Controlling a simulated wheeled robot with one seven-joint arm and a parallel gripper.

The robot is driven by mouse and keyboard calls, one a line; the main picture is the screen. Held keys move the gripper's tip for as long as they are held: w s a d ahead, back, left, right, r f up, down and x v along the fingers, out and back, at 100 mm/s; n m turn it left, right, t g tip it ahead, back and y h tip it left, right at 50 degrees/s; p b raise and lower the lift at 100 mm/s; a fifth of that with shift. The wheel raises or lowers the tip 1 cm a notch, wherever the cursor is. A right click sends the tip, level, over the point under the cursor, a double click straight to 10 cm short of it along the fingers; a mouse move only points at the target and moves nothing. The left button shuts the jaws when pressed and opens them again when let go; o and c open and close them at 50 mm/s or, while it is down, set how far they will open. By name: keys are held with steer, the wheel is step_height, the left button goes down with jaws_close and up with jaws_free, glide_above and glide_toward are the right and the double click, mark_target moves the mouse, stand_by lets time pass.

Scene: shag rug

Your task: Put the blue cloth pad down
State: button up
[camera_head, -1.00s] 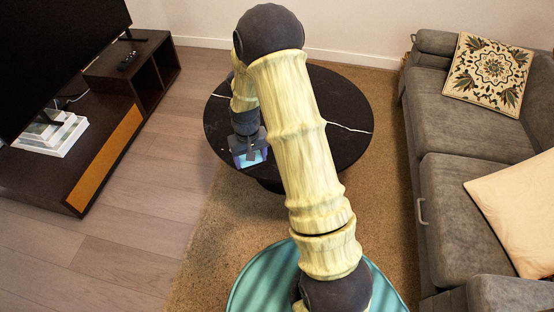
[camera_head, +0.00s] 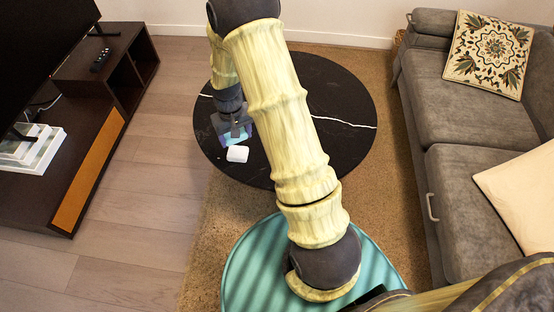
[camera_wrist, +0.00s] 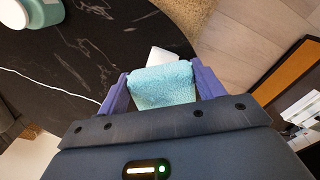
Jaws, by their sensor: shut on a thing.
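The blue cloth pad (camera_wrist: 163,84) is light blue and fuzzy in the wrist view, held between the two purple fingers of my gripper (camera_wrist: 160,90). In the head view my gripper (camera_head: 236,133) is over the front left part of the round black table (camera_head: 330,95), with a little of the pad (camera_head: 240,139) showing beneath it. Whether the pad touches the table cannot be told. A small white object (camera_head: 237,154) lies on the table just in front of the gripper, and part of it (camera_wrist: 163,55) shows behind the pad in the wrist view.
A white and teal container (camera_wrist: 35,12) stands on the table in the wrist view. The grey sofa (camera_head: 450,90) is at the right, and the dark TV stand (camera_head: 75,130) is at the left. The table's right half looks mostly clear.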

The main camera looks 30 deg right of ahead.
steer(key=shift+s+a, duration=0.15)
steer(key=shift+s, duration=0.35)
steer(key=s+d+f+m+b, duration=0.3)
steer(key=s+d+f+m, duration=0.2)
steer(key=d+f, duration=0.3)
steer(key=d+m, duration=0.1)
steer(key=d, duration=0.3)
steer(key=shift+s+d+m+b, duration=0.2)
steer(key=shift+m+b, duration=0.2)
step_height(320, 180, down, 6)
steer(key=shift+d+r+b, duration=0.1)
steer(key=shift+b, duration=0.75)
steer(key=shift+f, duration=0.2)
